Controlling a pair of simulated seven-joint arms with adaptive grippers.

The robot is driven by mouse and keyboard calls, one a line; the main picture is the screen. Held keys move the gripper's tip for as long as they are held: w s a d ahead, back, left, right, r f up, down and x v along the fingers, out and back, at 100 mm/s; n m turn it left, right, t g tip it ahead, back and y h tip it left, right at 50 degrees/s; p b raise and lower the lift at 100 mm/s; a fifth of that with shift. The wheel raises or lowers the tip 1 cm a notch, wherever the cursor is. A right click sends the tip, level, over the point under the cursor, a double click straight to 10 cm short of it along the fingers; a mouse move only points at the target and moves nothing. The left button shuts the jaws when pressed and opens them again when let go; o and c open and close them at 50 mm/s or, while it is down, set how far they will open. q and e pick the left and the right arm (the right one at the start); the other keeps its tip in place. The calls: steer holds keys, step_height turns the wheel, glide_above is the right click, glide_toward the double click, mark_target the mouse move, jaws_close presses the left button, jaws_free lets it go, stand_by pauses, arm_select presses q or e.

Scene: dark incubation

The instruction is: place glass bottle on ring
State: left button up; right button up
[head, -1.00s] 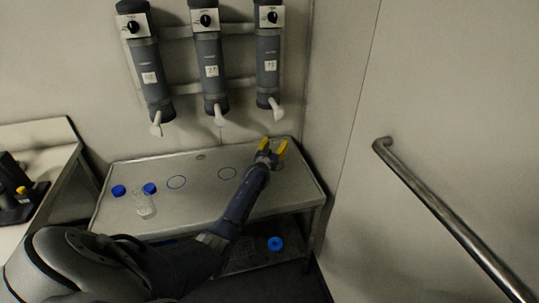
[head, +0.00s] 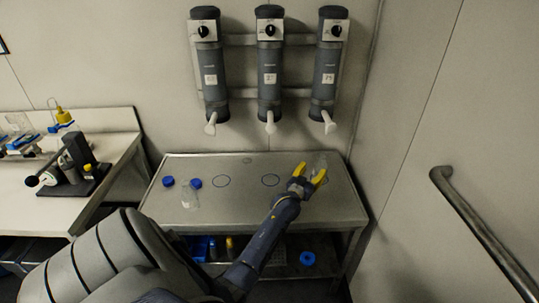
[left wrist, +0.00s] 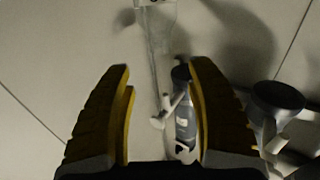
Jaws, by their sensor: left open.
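My left gripper (head: 309,174) reaches over the right part of the metal table, with its yellow fingers apart. A clear glass bottle (head: 320,160) shows faintly just beyond the fingertips. In the left wrist view, the bottle (left wrist: 158,45) appears ahead of and between the two open fingers (left wrist: 163,85), with a gap on both sides. My right gripper is out of view.
Another clear bottle (head: 190,198) and two blue caps, one left (head: 168,181) and one right (head: 196,183), are on the table's left part. Several grey dispensers (head: 269,85) hang above. A handrail (head: 480,222) runs along the right wall. A blue object (head: 308,258) lies on the lower shelf.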

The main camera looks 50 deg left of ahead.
arm_select(q)
steer(key=s+d+f+m+h, duration=0.15)
steer(key=s+d, duration=0.25)
steer(key=d, duration=0.5)
steer(key=s+d+m+h, duration=0.3)
steer(key=s+d, duration=0.2)
steer(key=d, duration=0.3)
steer(key=s+d+f+g, duration=0.25)
steer(key=s+f, duration=0.35)
steer(key=f, duration=0.7)
steer(key=s+d+f+g, duration=0.1)
steer(key=s+f+g, duration=0.2)
steer(key=s+f, duration=0.7)
steer(key=s+d+f+g, duration=0.1)
steer(key=s+f+g, duration=0.2)
steer(key=f, duration=1.4)
steer(key=s+f+g, duration=0.2)
steer(key=s+f, duration=0.4)
steer(key=s, duration=0.7)
steer(key=s+f+m+g, duration=0.1)
steer(key=s+f+g, duration=0.2)
steer(key=s, duration=1)
steer(key=s+f+m+g, duration=0.1)
steer(key=s+f+g, duration=0.1)
steer(key=s+f, duration=0.7)
steer(key=s, duration=0.4)
steer(key=shift+d, duration=0.2)
steer(key=shift+f+g, duration=0.1)
steer(key=shift+g, duration=0.15)
